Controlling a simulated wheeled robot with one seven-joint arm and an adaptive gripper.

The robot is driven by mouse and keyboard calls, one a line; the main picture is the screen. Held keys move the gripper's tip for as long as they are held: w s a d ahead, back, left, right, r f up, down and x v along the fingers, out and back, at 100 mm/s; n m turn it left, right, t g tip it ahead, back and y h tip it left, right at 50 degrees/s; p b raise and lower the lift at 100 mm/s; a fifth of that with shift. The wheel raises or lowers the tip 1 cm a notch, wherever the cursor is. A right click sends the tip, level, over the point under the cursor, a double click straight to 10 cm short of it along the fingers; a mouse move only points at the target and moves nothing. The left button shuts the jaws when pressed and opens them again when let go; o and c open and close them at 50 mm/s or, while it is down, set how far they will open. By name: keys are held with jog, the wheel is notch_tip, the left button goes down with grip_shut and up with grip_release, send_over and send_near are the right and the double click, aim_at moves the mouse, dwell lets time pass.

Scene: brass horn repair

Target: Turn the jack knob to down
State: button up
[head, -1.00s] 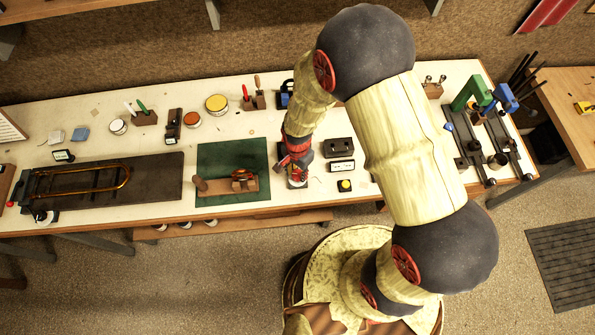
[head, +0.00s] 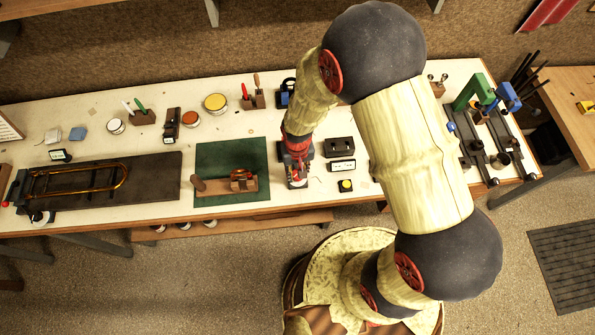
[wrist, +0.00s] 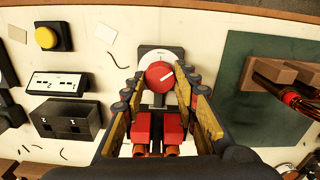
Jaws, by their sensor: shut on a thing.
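The jack knob (wrist: 160,75) is a round red knob with a white pointer line, on a pale plate (wrist: 151,53) in the wrist view. The line points right and slightly up there. Any lettering on the plate is too small to read. My gripper (wrist: 160,84) has its two yellow-padded fingers on either side of the knob and is shut on it. In the head view my gripper (head: 297,179) is low over the bench, and it largely hides the knob.
A yellow button box (head: 346,186), a small labelled panel (head: 342,166) and a dark block (head: 339,147) stand right of my gripper. A green mat (head: 231,160) with a wooden piece lies to its left. The bench's front edge is close.

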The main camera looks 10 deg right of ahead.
jog(key=n, duration=0.5)
jog(key=shift+n+b, duration=0.35)
jog(key=shift+n, duration=2.25)
jog(key=o, duration=1.2)
jog(key=shift+c, duration=0.2)
notch_tip(320, 180, up, 12)
